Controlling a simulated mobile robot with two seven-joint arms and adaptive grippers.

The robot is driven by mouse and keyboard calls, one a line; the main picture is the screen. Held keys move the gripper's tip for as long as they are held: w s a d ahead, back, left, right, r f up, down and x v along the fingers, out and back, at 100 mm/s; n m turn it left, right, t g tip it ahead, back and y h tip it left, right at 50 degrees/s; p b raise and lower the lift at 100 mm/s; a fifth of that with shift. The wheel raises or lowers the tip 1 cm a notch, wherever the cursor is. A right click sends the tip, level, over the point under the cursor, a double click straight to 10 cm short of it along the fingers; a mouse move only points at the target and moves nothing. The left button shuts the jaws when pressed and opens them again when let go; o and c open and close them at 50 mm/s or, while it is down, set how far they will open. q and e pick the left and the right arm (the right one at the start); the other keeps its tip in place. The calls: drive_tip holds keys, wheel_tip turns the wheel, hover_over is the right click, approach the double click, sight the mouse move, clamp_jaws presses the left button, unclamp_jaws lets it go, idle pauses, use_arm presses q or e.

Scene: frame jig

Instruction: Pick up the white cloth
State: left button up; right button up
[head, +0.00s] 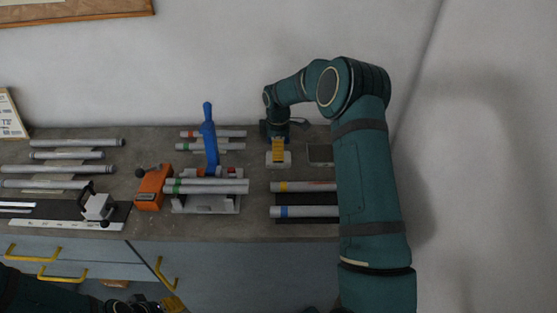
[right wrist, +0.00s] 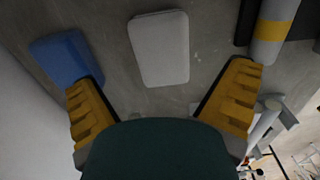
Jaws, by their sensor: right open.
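The white cloth (right wrist: 160,48) shows in the right wrist view as a pale, flat, rounded rectangle lying on the grey bench top. In the head view its pale edge (head: 287,160) shows around the yellow fingers. My right gripper (right wrist: 163,78) is open and empty, its yellow fingers spread wide with the cloth ahead of and between them. In the head view my right gripper (head: 278,147) points down over the cloth and hides part of it. My left gripper (head: 160,303) is partly in view at the bottom edge, away from the bench top; its jaws are unclear.
A blue pad (right wrist: 68,58) lies left of the cloth in the wrist view, near the left finger. Grey tubes (head: 305,211) lie on the bench at right. A jig with a blue lever (head: 209,135) and an orange block (head: 152,188) stand left of my right gripper.

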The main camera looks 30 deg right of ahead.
drive_tip(key=f, duration=0.4)
drive_tip(key=shift+a+f, duration=0.2)
drive_tip(key=shift+f, duration=0.2)
drive_tip(key=c, duration=1.2)
